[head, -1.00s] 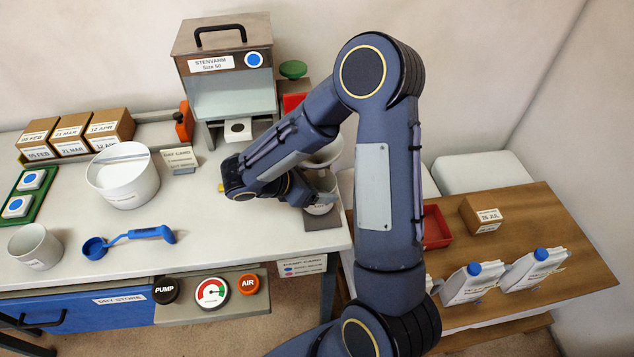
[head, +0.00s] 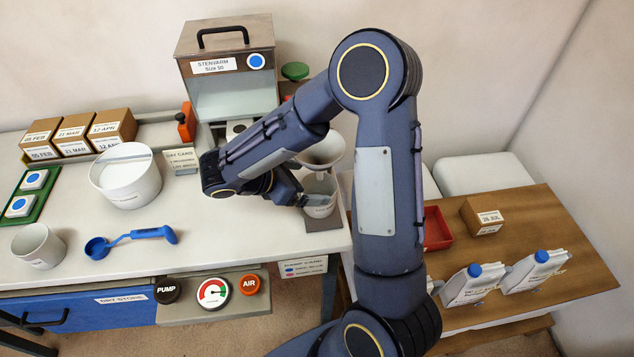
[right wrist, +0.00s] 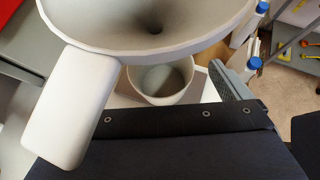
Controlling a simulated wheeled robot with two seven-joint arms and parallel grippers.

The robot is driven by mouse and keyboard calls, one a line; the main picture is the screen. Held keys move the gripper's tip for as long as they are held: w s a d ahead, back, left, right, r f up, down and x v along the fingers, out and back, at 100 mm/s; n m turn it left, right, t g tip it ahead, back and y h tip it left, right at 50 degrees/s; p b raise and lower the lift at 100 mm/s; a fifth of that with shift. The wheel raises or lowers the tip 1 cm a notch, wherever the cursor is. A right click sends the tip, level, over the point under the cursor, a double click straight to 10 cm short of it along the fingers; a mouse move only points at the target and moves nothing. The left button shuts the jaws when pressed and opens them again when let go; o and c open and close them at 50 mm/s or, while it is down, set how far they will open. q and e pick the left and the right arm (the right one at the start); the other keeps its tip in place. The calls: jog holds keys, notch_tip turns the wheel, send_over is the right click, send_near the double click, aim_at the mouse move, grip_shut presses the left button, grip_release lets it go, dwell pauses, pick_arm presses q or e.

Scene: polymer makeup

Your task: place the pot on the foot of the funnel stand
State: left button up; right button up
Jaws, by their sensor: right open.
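The pot (head: 320,197), a small white cup with a label, stands upright under the white funnel (head: 325,150). It appears to rest on the dark grey foot (head: 323,224) of the funnel stand. In the right wrist view the open-topped pot (right wrist: 160,84) shows below the funnel rim (right wrist: 120,48). My right gripper (head: 304,199) is open at the pot's left side; I cannot tell whether it touches the pot. In the right wrist view one finger shows right of the pot; the other is not clearly visible. My left gripper is not in view.
A steel-and-glass cabinet (head: 227,85) stands behind my right arm. A large white tub (head: 128,180), a blue scoop (head: 130,240) and another white cup (head: 38,246) are on the left. The bench between scoop and stand is clear.

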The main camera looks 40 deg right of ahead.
jog(key=v, duration=0.7)
jog(key=shift+a+r, duration=0.2)
